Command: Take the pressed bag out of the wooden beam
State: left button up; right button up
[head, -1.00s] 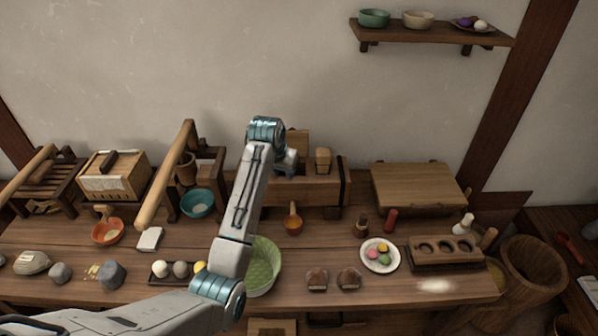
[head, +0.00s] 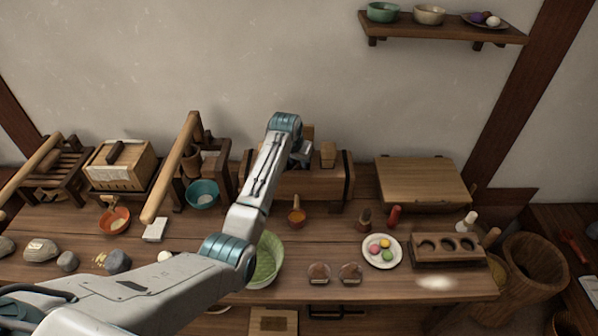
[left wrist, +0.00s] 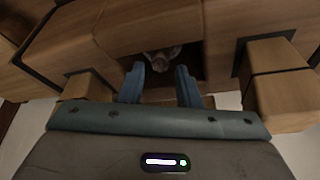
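The wooden beam (head: 325,188) is a thick dark brown box with a black band, at the back of the table. In the left wrist view the beam (left wrist: 150,28) has a dark opening, and the pressed bag (left wrist: 162,58), a small grey-brown bundle, shows in it. My left gripper (head: 303,154) is over the beam, partly hidden by its own arm. In the left wrist view its two blue fingers (left wrist: 158,84) are apart, with a gap between them. The bag lies just beyond the fingertips, in line with the gap; contact cannot be told. My right gripper is not in view.
Wooden blocks stand up from the beam, one just right of my gripper (head: 328,154). A wooden board (head: 422,180) lies to the right.

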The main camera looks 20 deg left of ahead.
pick_arm(q)
jog(key=shift+x, duration=0.85)
grip_shut()
jog(key=shift+r, duration=0.15)
